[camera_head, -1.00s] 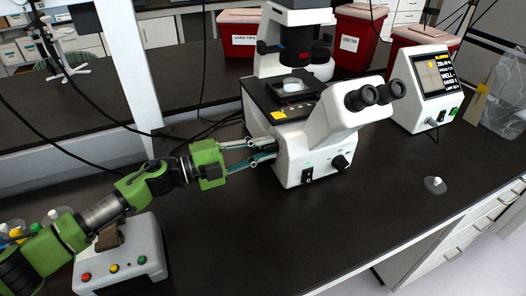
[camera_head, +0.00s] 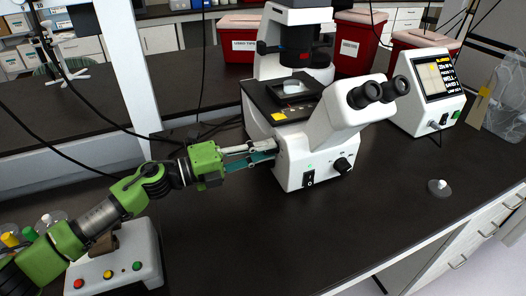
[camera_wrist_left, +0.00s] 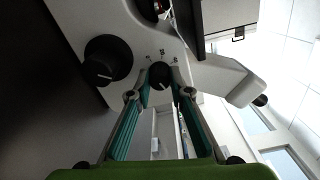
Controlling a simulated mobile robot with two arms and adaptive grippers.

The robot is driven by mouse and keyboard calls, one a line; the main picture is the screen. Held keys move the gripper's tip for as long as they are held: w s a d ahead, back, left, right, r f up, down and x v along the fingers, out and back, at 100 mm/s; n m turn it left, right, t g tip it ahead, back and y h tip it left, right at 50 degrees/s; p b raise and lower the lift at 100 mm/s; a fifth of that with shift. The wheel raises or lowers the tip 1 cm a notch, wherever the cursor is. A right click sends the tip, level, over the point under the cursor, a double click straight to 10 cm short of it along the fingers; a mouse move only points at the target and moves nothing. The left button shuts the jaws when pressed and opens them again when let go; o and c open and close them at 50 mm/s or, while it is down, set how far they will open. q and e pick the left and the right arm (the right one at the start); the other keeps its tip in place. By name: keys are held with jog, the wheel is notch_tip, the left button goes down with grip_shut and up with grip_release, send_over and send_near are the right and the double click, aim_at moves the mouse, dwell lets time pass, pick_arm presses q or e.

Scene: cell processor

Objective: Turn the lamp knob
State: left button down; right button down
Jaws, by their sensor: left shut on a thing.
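The white microscope (camera_head: 300,165) stands on the black bench. My left gripper (camera_head: 270,152) reaches its left side from the left. In the left wrist view, the small black lamp knob (camera_wrist_left: 159,76) sits between the fingertips of my left gripper (camera_wrist_left: 159,80), with tick marks on the white housing around it. The teal fingers are shut on this knob. My right gripper is in neither view.
A larger black knob (camera_wrist_left: 106,60) is left of the fingers in the wrist view. A white control box (camera_head: 120,262) with coloured buttons lies under my left arm. A screen device (camera_head: 428,92) stands at right.

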pick_arm(q)
jog(key=c, duration=1.8)
grip_release()
jog(key=shift+c, duration=0.2)
jog(key=v, duration=1.2)
jog(key=shift+s+f, duration=0.1)
